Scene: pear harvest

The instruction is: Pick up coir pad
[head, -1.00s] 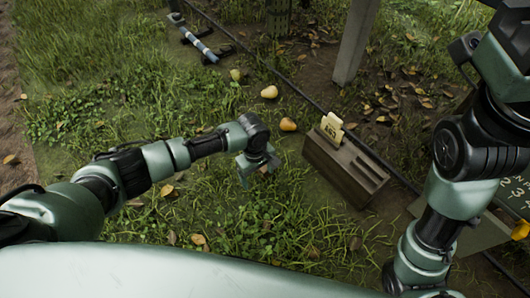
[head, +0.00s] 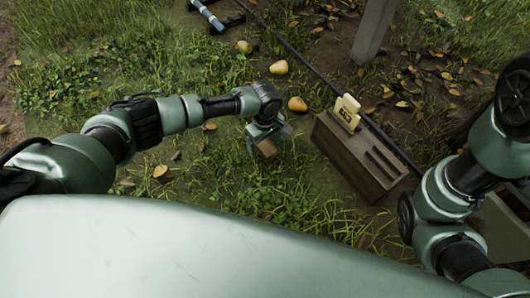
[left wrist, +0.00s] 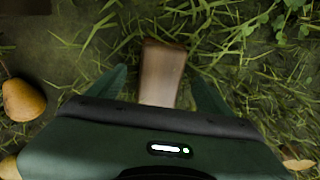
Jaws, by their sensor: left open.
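A small brown block (head: 266,148), which I take to be the coir pad, shows at my left gripper (head: 267,136), low over the grass. In the left wrist view the brown block (left wrist: 162,72) lies between the two green fingers of my left gripper (left wrist: 160,85). The fingers are spread with a gap on each side of the block. Its near end is hidden by the gripper body. My right arm is at the right of the head view, but its gripper is out of the picture.
Several yellow pears (head: 297,104) lie on the ground beyond. A dark hose (head: 310,65) and a grey post (head: 374,30) are behind. Grass is open to the left.

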